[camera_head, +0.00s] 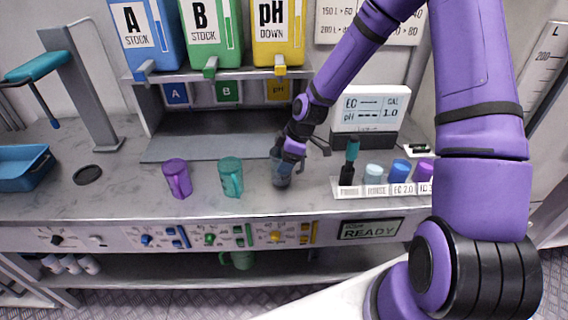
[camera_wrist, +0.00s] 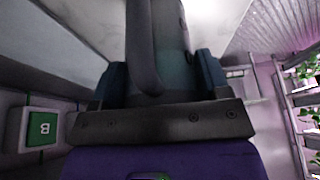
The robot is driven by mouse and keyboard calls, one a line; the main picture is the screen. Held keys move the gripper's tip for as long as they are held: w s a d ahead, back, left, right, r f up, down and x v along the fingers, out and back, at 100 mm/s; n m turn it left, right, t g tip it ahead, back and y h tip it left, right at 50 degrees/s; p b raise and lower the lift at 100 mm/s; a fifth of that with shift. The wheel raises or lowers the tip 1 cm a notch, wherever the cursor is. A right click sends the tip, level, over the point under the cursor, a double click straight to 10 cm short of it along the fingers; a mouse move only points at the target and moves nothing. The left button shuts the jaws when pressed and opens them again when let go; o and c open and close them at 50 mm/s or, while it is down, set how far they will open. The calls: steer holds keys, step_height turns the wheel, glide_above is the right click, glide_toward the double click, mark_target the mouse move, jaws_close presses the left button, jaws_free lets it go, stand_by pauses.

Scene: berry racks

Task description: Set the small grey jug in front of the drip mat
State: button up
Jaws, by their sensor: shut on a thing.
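The small grey jug (camera_head: 281,180) is at the right end of a row of jugs, in front of the right part of the dark grey drip mat (camera_head: 195,150). My gripper (camera_head: 287,158) is shut on it from above and behind, partly hiding it. In the wrist view the jug (camera_wrist: 172,25) fills the space between the fingers (camera_wrist: 158,75), its curved handle towards the camera. It looks upright, at or just above the counter; I cannot tell if its base touches.
A purple jug (camera_head: 177,178) and a teal jug (camera_head: 230,177) stand left of it. A white rack of small bottles (camera_head: 376,189) and a meter (camera_head: 369,108) stand to the right. Dispenser tanks (camera_head: 212,35) hang above the mat. The counter's front edge is close.

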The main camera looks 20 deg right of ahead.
steer(key=shift+f, duration=0.75)
steer(key=o, duration=1.2)
steer(key=shift+f, duration=0.1)
steer(key=shift+c, duration=0.2)
